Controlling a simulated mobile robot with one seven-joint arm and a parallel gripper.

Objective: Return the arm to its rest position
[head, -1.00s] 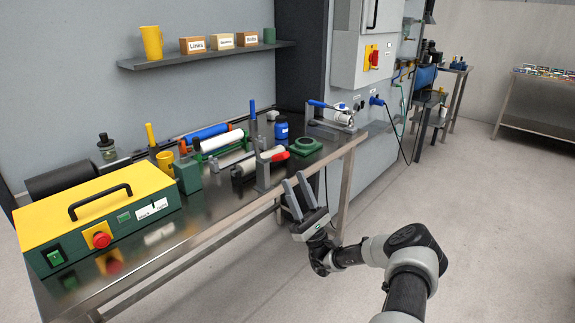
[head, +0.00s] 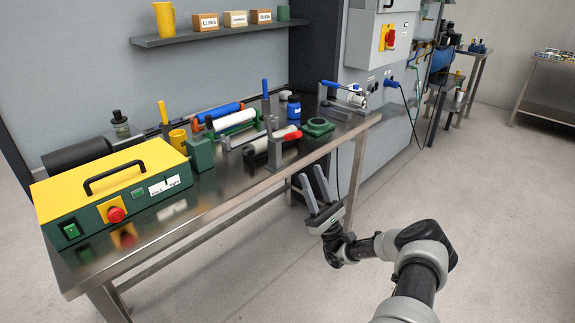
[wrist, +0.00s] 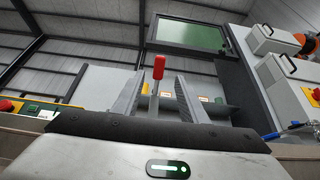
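My gripper (head: 312,188) is in the lower middle of the head view, in front of the steel table's (head: 228,190) front edge at its right part. Its two fingers stand apart and point up toward the table. Nothing is between them in the head view. In the wrist view the open fingers (wrist: 153,98) frame a red-tipped lever (wrist: 158,68), which stands beyond them. My arm reaches in from the lower right.
A yellow-green machine box (head: 115,188) stands at the table's left. Rollers, a red-handled clamp (head: 276,150), a green ring (head: 318,127) and a blue jar (head: 294,107) lie behind my gripper. Grey cabinets (head: 378,60) stand beyond. The floor at right is clear.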

